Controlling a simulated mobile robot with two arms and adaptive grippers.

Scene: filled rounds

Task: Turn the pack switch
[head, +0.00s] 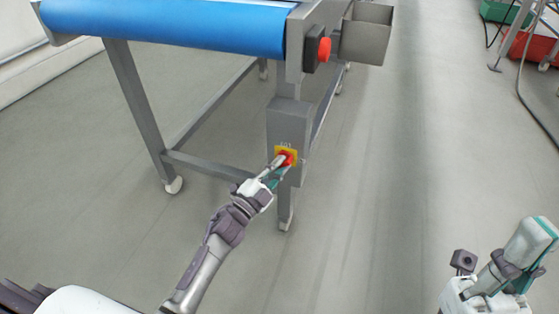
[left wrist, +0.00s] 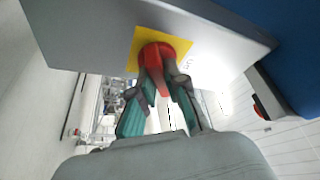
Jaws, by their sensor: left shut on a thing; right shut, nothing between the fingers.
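The pack switch is a red rotary knob (left wrist: 158,52) on a yellow square plate (head: 293,151), mounted on a grey box (head: 288,122) on the conveyor's front leg. My left gripper (head: 279,163) reaches up to it from below left. In the left wrist view its two dark fingers (left wrist: 162,80) are closed on the red knob, one on each side. The fingers partly cover the knob, so I cannot tell its exact angle. My right gripper (head: 525,250) is at the lower right of the head view, shut and empty, well away from the switch.
A conveyor with a blue belt (head: 180,22) stands above the switch box. A red push button (head: 324,49) sits higher on its frame, beside a grey metal bin (head: 366,35). Green and red crates (head: 535,45) and a cable are at the far right. The floor between is clear.

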